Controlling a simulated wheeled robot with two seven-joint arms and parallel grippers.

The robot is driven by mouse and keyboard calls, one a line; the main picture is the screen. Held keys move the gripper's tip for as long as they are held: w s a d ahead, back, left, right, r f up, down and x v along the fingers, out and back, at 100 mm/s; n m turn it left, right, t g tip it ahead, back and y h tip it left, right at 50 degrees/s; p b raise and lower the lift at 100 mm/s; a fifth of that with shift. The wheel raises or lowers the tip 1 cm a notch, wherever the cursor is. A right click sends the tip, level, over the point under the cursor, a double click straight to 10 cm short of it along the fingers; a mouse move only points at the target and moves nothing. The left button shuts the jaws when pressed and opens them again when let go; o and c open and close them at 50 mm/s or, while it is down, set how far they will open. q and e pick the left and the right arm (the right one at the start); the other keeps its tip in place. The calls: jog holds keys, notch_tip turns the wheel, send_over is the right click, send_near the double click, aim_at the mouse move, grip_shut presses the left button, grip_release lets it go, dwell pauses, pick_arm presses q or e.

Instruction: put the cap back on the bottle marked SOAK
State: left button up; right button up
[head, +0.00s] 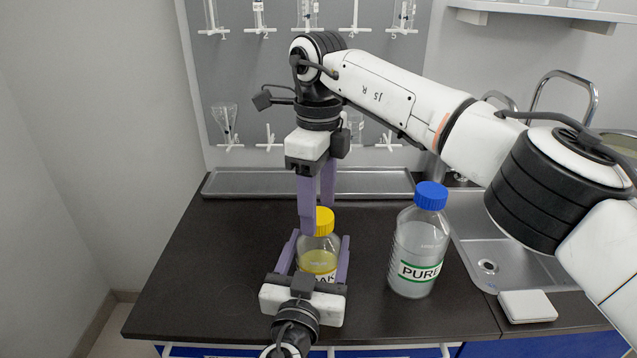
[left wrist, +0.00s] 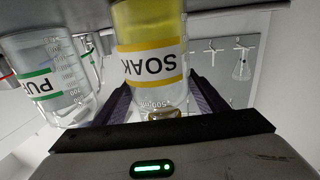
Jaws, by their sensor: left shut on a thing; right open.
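The SOAK bottle (head: 318,258) is clear, holds yellow liquid and stands upright on the dark counter. In the left wrist view it appears upside down, its SOAK label (left wrist: 152,65) readable. A yellow cap (head: 324,221) shows at the top of the bottle; I cannot tell whether it is seated. My left gripper (head: 318,245) is shut on the bottle's body, one finger on each side. My right gripper (head: 317,212) points down from above, open, with its purple fingers at the cap. The near finger covers the cap's left edge, and the far fingertip is hidden.
A larger PURE bottle (head: 415,250) with a blue cap stands to the right. A sink (head: 487,267) and a small white box (head: 527,306) lie further right. A grey tray (head: 230,184) runs along the back under a glassware rack. The counter's left side is clear.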

jog(key=shift+f, duration=0.75)
jog(key=c, duration=1.1)
jog(key=o, duration=1.3)
jog(key=shift+r, duration=0.1)
notch_tip(320, 180, up, 7)
jog(key=shift+r, duration=0.2)
